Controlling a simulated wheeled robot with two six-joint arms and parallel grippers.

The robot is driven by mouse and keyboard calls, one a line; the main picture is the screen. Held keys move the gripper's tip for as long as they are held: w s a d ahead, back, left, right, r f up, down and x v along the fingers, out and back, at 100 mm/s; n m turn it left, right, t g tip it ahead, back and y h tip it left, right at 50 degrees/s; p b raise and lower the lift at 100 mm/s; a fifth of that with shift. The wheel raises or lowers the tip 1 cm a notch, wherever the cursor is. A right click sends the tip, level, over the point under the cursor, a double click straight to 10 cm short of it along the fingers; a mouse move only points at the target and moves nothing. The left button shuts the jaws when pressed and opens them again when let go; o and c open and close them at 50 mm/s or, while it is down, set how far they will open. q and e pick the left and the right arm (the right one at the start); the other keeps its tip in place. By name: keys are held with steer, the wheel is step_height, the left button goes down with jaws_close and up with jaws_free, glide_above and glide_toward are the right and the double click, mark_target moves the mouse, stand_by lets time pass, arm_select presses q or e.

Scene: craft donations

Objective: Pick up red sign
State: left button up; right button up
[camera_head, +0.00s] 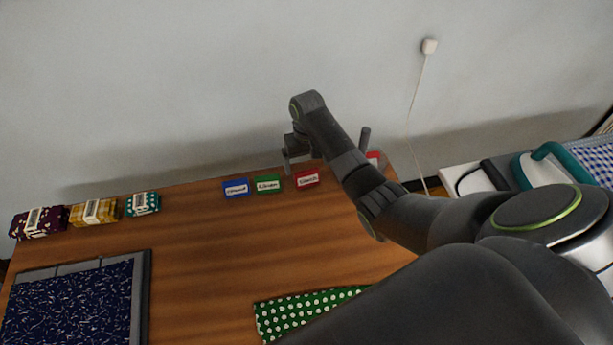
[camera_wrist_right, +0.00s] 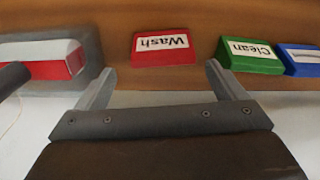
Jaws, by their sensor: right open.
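The red sign (camera_head: 307,179) stands on the wooden table near its far edge, at the right end of a row of three small signs. In the right wrist view the red sign (camera_wrist_right: 164,57) reads "Wash" upside down and lies just beyond the gap between my fingers. My right gripper (camera_wrist_right: 159,70) is open and empty, apart from the sign. In the head view my right gripper (camera_head: 325,155) is just behind the signs, partly hidden by my own arm. My left gripper is out of view.
A green sign (camera_head: 268,184) and a blue sign (camera_head: 236,188) stand left of the red one. A red-and-white item (camera_wrist_right: 50,60) is on the other side.

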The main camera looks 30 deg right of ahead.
mark_target(306, 172)
steer(key=f, duration=0.4)
steer(key=shift+s+a+f, duration=0.1)
steer(key=shift+s+a, duration=0.05)
steer(key=shift+a, duration=0.1)
steer(key=shift+c, duration=0.3)
steer(key=c, duration=1)
